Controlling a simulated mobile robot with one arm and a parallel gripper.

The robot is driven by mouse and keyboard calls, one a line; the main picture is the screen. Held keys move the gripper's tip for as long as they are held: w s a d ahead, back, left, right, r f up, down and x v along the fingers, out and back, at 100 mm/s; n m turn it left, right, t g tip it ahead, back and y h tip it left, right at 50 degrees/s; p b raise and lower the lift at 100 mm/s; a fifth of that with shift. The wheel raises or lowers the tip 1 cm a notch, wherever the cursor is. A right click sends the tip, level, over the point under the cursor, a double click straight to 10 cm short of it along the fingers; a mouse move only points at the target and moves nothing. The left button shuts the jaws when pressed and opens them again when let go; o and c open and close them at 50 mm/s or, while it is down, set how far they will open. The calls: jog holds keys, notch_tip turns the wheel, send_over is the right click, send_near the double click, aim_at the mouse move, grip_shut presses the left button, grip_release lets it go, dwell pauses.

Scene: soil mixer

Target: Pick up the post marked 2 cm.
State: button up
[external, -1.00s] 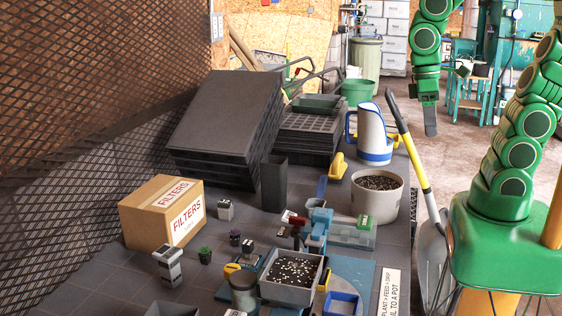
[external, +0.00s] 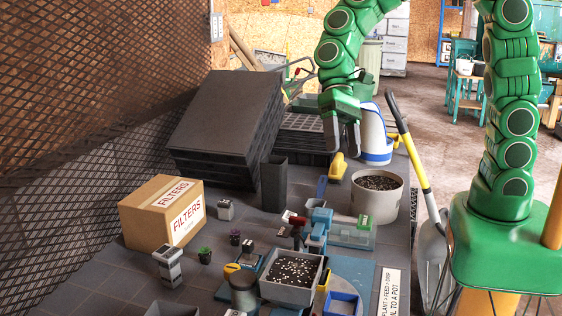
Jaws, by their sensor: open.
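My gripper (external: 343,143) hangs open and empty, fingers down, above the back part of the bench, in front of the white and blue jug. A grey post-like piece with a pale top (external: 168,266) stands at the front left of the bench, and a shorter grey piece with a pale top (external: 225,209) stands right of the box. A 2 cm mark is too small to read on either, so I cannot tell which is the post marked 2 cm. My gripper is well apart from both.
A cardboard FILTERS box (external: 138,225) stands at left. Stacked black trays (external: 225,115) and a tall dark container (external: 274,185) rise behind. A soil tray (external: 290,293), a soil bucket (external: 377,205), the jug (external: 374,152) and a yellow-handled shovel (external: 412,152) crowd the right side.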

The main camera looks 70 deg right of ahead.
jog(key=w+a+f+m+y, duration=0.25)
jog(key=w+a, duration=0.25)
jog(key=w, duration=0.4)
jog(key=m+t+y, duration=0.4)
jog(key=m+t, duration=0.1)
jog(key=m, duration=0.7)
send_near(169, 264)
jog(key=w+f, duration=0.2)
jog(key=f, duration=0.1)
jog(key=shift+w+d+f, duration=0.1)
jog(key=shift+w+d, duration=0.1)
jog(key=shift+d, duration=0.1)
jog(key=shift+f+x, duration=0.2)
jog(key=shift+x, duration=3.65)
jog(key=shift+d, duration=0.1)
jog(key=c, duration=0.8)
jog(key=shift+r, duration=0.1)
